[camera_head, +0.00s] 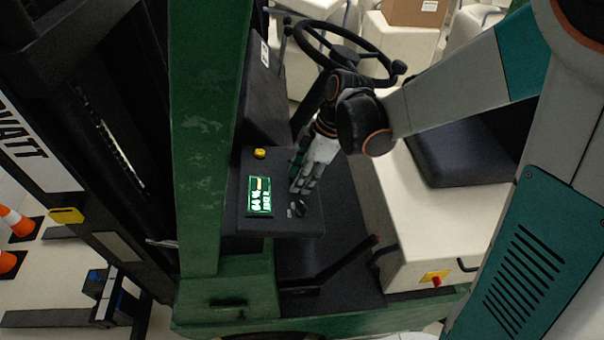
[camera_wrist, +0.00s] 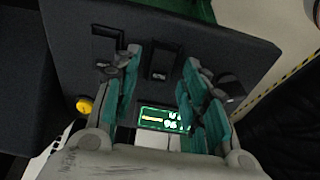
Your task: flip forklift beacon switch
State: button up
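The forklift's dark console (camera_head: 236,205) is left of centre in the head view and fills the upper middle of the wrist view (camera_wrist: 215,45). In the wrist view a black rocker-like switch in a rectangular frame (camera_wrist: 161,64) lies between my fingers. I cannot read a label showing which one is the beacon switch. My gripper (camera_head: 299,186) is over the console's right part, fingers pointing down at it. In the wrist view its teal-padded fingers (camera_wrist: 162,75) are apart with nothing held; contact with the console cannot be told.
The console has a lit green display (camera_head: 260,196), a yellow button (camera_head: 260,153) and a dark knob (camera_head: 301,208). The steering wheel (camera_head: 341,48) stands behind my gripper. A green pillar (camera_head: 207,130) rises left of the console. The dark seat (camera_head: 462,150) is at right.

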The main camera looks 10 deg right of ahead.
jog(key=v, duration=1.2)
jog(key=shift+s, duration=0.1)
jog(key=s+d+f+m+t+h+b, duration=0.2)
jog(key=s+d+f+m+t+b, duration=0.1)
jog(key=s+f+m+b, duration=0.3)
jog(key=s+d+f+m+t+h+b, duration=0.2)
jog(key=s+d+f+m+t+b, duration=0.2)
jog(key=f+m+b, duration=0.6)
jog(key=s+d+m+b, duration=0.1)
jog(key=s+d+b, duration=0.1)
jog(key=s+b, duration=0.1)
jog(key=shift+s+f+m, duration=0.25)
jog(key=shift+f+m, duration=0.05)
jog(key=shift+f, duration=0.05)
dwell(0.9)
